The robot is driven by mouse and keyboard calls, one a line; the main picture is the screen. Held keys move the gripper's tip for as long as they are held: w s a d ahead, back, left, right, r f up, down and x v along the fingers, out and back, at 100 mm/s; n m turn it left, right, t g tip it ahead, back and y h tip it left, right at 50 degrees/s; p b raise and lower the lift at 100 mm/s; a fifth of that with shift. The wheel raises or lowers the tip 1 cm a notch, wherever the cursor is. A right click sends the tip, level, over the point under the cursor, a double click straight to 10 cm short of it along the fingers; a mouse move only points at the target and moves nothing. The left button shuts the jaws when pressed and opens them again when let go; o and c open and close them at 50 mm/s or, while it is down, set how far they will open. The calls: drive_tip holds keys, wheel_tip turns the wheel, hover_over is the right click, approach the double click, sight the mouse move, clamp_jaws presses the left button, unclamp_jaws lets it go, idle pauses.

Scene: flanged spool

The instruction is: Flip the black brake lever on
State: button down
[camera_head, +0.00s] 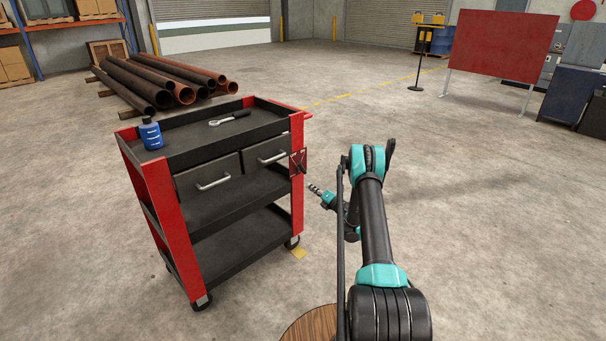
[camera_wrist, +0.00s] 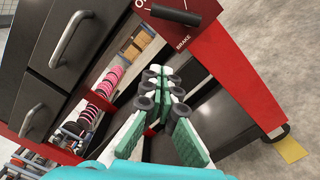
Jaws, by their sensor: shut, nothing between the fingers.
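The black brake lever (camera_wrist: 175,15) shows at the top of the wrist view, a short bar lying nearly level and tilted slightly down to the right. It sits on a red plate with the word BRAKE (camera_wrist: 183,45). In the head view this red plate (camera_head: 298,162) is on the right front post of the red and black cart (camera_head: 165,185); the lever is too small there to read its position. My gripper (camera_wrist: 160,75) is shut and empty, its fingers below the lever in the wrist view and apart from it. In the head view my gripper (camera_head: 315,190) is just right of the cart.
Two drawers with silver handles (camera_head: 213,184) are left of the plate. A blue bottle (camera_head: 151,134) and a ratchet wrench (camera_head: 230,118) are on the cart top. A yellow floor mark (camera_head: 298,253) lies by the cart's wheel.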

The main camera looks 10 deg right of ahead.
sight(300, 167)
drive_tip(key=shift+w, duration=0.15)
drive_tip(key=w+a+r, duration=0.2)
drive_tip(key=w+a, duration=0.1)
drive_tip(key=w, duration=0.7)
drive_tip(key=shift+w+a+r, duration=0.15)
drive_tip(key=shift+w+r, duration=0.05)
drive_tip(key=shift+w, duration=0.15)
